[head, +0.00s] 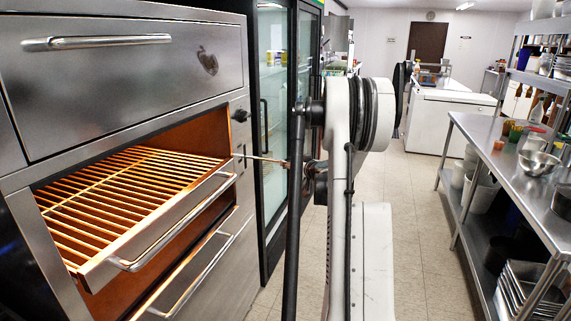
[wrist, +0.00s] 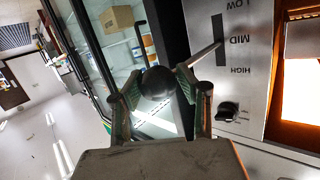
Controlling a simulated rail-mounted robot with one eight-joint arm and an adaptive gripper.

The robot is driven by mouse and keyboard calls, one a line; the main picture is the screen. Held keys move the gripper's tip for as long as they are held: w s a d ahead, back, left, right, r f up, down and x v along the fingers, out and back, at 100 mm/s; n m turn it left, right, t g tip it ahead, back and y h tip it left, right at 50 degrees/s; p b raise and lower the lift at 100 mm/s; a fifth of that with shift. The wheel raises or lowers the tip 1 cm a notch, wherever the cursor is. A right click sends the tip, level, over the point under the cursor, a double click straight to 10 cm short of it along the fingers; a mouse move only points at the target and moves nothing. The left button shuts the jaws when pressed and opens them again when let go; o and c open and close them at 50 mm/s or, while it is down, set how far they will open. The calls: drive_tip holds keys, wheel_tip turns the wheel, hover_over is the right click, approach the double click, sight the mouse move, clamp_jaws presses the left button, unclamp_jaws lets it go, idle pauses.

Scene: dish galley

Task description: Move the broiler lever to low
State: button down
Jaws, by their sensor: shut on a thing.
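The broiler lever is a thin metal rod (wrist: 205,54) with a black ball knob (wrist: 157,83) at its end. In the wrist view the rod meets a dark vertical slot (wrist: 217,25) beside the MID mark, between LOW at the picture's top and HIGH below. My gripper (wrist: 158,92) is shut on the knob, one finger on each side. In the head view the rod (head: 262,159) sticks out to the right from the broiler's front panel to my gripper, which is partly hidden by my arm.
The broiler's lit rack (head: 130,190) is pulled partly out below the upper drawer (head: 120,75). A black knob (wrist: 228,111) sits on the panel near the slot. A glass-door fridge (head: 275,110) stands close beyond the lever. A steel table (head: 500,160) lines the right; the aisle floor between is clear.

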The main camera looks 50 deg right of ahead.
wheel_tip(320, 180, down, 9)
drive_tip(key=b, duration=0.6)
drive_tip(key=shift+w, duration=0.45)
drive_tip(key=shift+a+f, duration=0.1)
drive_tip(key=shift+a, duration=0.1)
drive_tip(key=c, duration=1.4)
unclamp_jaws()
drive_tip(key=shift+w+d+f, duration=0.15)
drive_tip(key=shift+w+f, duration=0.1)
drive_tip(key=shift+f, duration=0.05)
drive_tip(key=shift+o, duration=1)
drive_tip(key=shift+w+d+f, duration=0.1)
drive_tip(key=shift+w+f, duration=0.05)
drive_tip(key=v, duration=1.2)
drive_tip(key=shift+r, duration=0.3)
